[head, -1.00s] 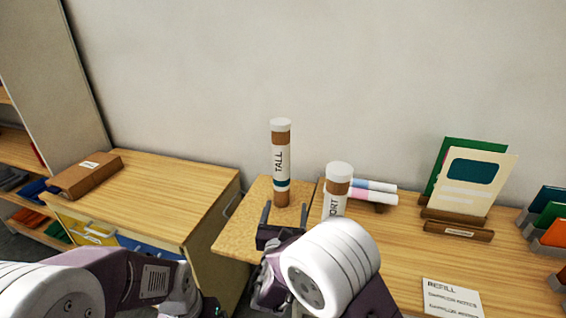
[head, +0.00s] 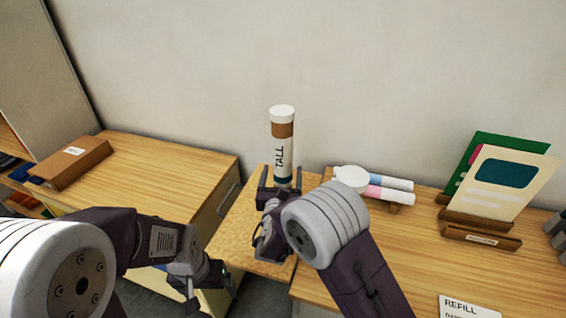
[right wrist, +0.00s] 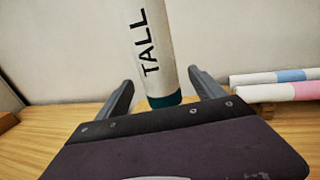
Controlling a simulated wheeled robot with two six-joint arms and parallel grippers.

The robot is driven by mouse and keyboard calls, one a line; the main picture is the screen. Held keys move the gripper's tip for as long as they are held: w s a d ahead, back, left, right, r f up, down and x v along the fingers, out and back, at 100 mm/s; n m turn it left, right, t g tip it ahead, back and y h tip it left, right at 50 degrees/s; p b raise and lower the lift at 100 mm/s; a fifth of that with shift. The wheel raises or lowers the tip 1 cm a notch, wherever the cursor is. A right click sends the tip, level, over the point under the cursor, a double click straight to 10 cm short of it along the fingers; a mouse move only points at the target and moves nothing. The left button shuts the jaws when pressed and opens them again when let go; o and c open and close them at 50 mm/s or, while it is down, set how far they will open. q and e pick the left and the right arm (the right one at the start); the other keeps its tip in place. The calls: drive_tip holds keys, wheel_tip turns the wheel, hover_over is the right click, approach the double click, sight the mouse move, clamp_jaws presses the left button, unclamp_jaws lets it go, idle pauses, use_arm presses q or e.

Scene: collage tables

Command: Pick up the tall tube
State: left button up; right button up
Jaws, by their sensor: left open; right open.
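The tall tube (head: 282,148) stands upright on the small cork-coloured surface by the wall, with a white cap, a brown band and a label reading TALL. In the right wrist view the tube (right wrist: 153,50) rises between the two fingers, and its top is out of frame. My right gripper (head: 281,176) is open, its fingers on either side of the tube's lower part; in the wrist view the fingers (right wrist: 160,92) show gaps to the tube. The tube's base is hidden by the gripper. My left gripper (head: 208,285) is open and empty, low in front of the left table.
A short tube's white cap (head: 351,178) shows behind my right arm. Rolled papers (head: 385,188) lie beside it on the right table. A card holder (head: 480,236) with cards stands further right. A brown folder box (head: 70,163) lies on the left table, which is otherwise mostly clear.

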sight(282, 170)
drive_tip(key=w, duration=0.2)
drive_tip(key=w+p, duration=0.1)
drive_tip(key=shift+w+d+r, duration=0.1)
drive_tip(key=shift+w+r, duration=0.25)
drive_tip(key=shift+w, duration=0.05)
drive_tip(key=shift+w+f, duration=0.15)
drive_tip(key=shift+w, duration=0.2)
drive_tip(key=shift+s, duration=0.15)
drive_tip(key=c, duration=1.6)
